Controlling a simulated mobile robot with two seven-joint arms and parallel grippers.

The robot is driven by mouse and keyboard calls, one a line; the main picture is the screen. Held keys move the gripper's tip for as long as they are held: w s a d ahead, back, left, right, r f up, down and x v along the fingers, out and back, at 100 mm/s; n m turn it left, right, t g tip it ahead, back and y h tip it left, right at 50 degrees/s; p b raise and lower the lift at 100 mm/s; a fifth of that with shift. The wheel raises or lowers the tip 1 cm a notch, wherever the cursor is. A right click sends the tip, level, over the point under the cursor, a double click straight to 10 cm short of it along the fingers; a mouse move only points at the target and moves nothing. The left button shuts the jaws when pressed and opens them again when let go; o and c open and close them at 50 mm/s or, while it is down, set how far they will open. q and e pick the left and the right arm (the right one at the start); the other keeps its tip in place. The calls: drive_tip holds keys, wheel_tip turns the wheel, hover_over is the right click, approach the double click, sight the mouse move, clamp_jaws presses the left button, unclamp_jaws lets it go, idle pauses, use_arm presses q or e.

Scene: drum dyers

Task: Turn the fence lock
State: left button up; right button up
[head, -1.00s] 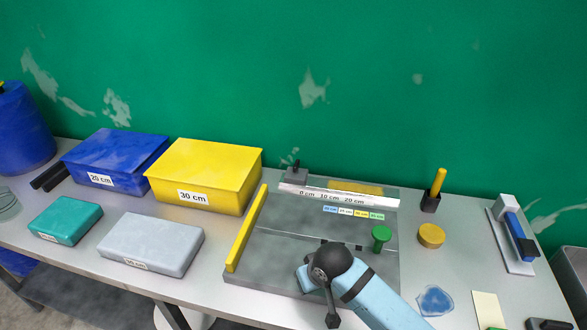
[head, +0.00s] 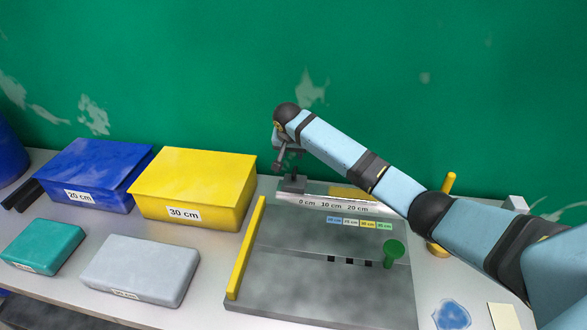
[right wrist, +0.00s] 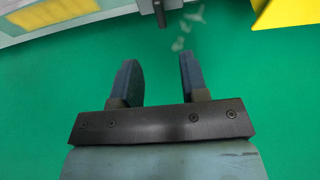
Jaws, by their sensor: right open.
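The fence lock (head: 293,184) is a small dark grey block with an upright post at the left end of the pale fence strip. The strip (head: 350,205) is marked 0 cm, 10 cm and 20 cm. My right gripper (head: 284,160) is just above the lock in the head view. In the right wrist view its two dark fingers (right wrist: 159,70) are apart with nothing between them. There, a dark post (right wrist: 160,12), seemingly the lock's, shows beyond the fingertips at the top edge. I cannot tell whether anything touches. My left gripper is not in view.
The grey board (head: 320,290) has a yellow bar (head: 246,248) on its left and a green knob (head: 393,251) on its right. A yellow 30 cm box (head: 195,187) stands left of the lock. The green wall (head: 420,90) rises behind the table.

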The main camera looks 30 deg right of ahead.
sight(295, 171)
drive_tip(key=x, duration=1.1)
drive_tip(key=shift+w+f, duration=0.1)
drive_tip(key=shift+f, duration=0.2)
drive_tip(key=shift+c, duration=0.4)
clamp_jaws()
